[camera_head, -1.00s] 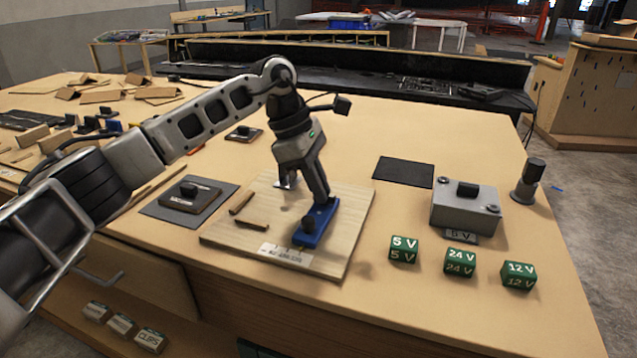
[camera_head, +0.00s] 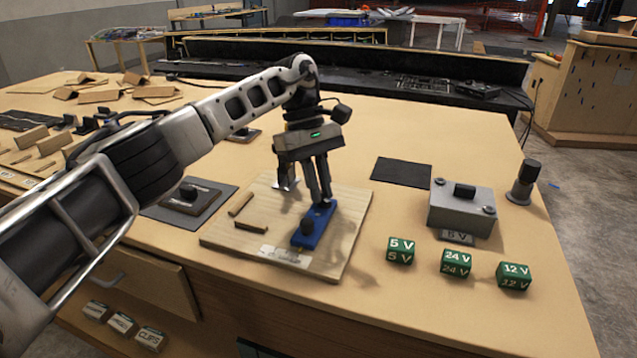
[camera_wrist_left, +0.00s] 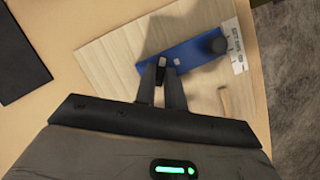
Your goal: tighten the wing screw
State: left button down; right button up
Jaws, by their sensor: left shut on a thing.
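My left gripper (camera_head: 325,202) points down at the far end of the block. Its fingers are shut on the small wing screw there, which the fingers mostly hide in the head view. In the left wrist view, the wing screw (camera_wrist_left: 162,62) shows as a small grey piece between the fingertips, at one end of the blue block (camera_wrist_left: 190,54). My right gripper is not in view.
Two wooden strips (camera_head: 240,205) and a white label (camera_head: 285,255) are on the board. Green voltage blocks (camera_head: 456,262), a grey box (camera_head: 462,208) and a dark cylinder (camera_head: 522,182) stand to the right. A dark mat (camera_head: 402,172) lies bare behind. A dark plate (camera_head: 191,196) lies left.

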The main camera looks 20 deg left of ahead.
pick_arm(q)
jog(key=shift+w+d+r, duration=0.1)
jog(key=shift+r, duration=0.25)
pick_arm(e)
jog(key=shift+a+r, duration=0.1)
pick_arm(q)
jog(key=c, duration=1.5)
grip_release()
jog(key=shift+o, duration=0.2)
jog(key=shift+f, duration=0.1)
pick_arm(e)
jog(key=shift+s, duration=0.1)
